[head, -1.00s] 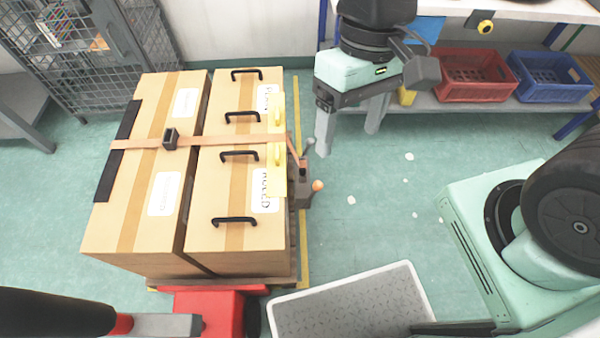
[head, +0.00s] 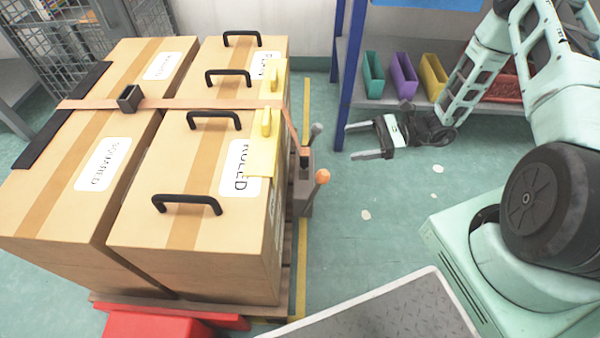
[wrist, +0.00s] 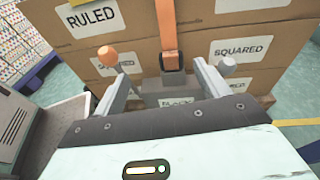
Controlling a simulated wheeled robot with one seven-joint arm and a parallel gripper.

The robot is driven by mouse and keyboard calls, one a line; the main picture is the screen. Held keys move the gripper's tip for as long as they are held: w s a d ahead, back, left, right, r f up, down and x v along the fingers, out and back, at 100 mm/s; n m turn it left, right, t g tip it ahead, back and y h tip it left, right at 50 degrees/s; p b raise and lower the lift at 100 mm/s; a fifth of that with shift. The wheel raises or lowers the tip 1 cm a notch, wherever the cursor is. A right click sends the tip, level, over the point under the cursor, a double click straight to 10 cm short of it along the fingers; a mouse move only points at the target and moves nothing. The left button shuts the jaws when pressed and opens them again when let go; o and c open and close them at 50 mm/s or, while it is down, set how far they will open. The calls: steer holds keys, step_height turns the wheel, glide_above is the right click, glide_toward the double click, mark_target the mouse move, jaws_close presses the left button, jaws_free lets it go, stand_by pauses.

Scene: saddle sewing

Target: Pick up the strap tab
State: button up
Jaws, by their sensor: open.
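The orange strap (head: 200,103) runs over the top of the boxes and down their right side. Its lower end, which looks like the strap tab (head: 305,152), meets a grey tensioner block (head: 304,190). In the wrist view the strap end (wrist: 170,58) has a dark piece at its bottom, just above the grey block, roughly centred between my fingers. My gripper (head: 352,141) is open and empty, to the right of the tab with a gap, its fingers pointing left at it. The wrist view also shows both fingers of my gripper (wrist: 160,70) apart.
An orange knob (head: 322,176) and a grey knob (head: 316,129) stick out from the block near my fingers' path. Cardboard boxes (head: 195,245) with black handles and a yellow plate (head: 264,150) stand behind it. A shelf (head: 345,60) with coloured bins is behind my arm.

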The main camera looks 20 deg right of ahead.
step_height(320, 180, down, 4)
steer(key=d+m+t, duration=0.1)
steer(key=d+m, duration=0.1)
steer(key=b, duration=0.5)
glide_toward(301, 151)
steer(key=f+x, duration=0.1)
steer(key=x, duration=0.4)
steer(key=b+x, duration=0.2)
steer(key=x, duration=0.3)
steer(key=shift+r, duration=0.1)
steer(key=shift+w+a, duration=0.15)
steer(key=shift+a, duration=0.25)
steer(key=shift+r, duration=0.1)
steer(key=c, duration=1.1)
